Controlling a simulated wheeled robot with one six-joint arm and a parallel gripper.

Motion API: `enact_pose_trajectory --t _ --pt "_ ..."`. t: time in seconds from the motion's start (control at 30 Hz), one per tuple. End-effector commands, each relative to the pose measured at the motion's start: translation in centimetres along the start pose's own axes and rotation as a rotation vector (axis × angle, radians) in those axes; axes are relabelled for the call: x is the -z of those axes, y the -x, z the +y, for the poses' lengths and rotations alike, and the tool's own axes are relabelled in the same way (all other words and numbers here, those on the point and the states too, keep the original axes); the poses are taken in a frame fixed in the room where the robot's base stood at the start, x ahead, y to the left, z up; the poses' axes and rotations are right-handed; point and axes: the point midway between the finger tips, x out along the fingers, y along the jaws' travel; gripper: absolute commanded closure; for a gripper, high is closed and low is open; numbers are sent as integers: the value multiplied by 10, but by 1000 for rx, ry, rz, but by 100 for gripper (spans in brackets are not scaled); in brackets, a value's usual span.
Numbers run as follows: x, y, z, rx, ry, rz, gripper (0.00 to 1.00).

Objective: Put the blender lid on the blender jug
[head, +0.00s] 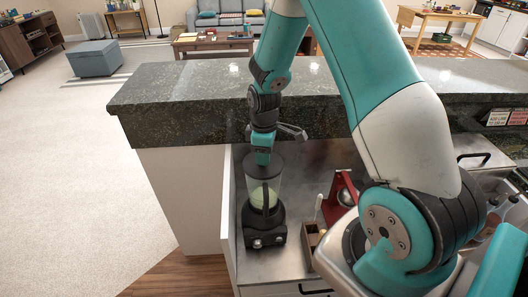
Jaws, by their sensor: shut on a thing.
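The blender jug (264,193) is clear, with pale green contents, and stands upright on its black base (265,227) on the steel counter. The dark blender lid (275,168) is at the top of the jug. My gripper (262,158) points down directly over the jug and is shut on the lid. The fingertips and the lid's grip are partly hidden by the gripper. I cannot tell from this view whether the lid rests fully on the rim or is slightly above it.
A raised dark stone bar top (180,103) runs behind the blender. A red stand (340,198) and a wooden box (313,240) are close to the right. A low white panel (228,215) edges the counter on the left. Steel counter (325,155) behind is mostly clear.

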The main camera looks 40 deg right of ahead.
Motion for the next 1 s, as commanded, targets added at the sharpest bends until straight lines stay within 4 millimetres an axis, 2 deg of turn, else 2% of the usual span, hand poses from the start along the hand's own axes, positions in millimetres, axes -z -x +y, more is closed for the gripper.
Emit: enact_pose_trajectory --t 0.87,0.9,1.0 --pt "0 -12 0 0 0 0 84" --pt "0 -12 0 0 0 0 57" --pt "0 -11 0 0 0 0 34"
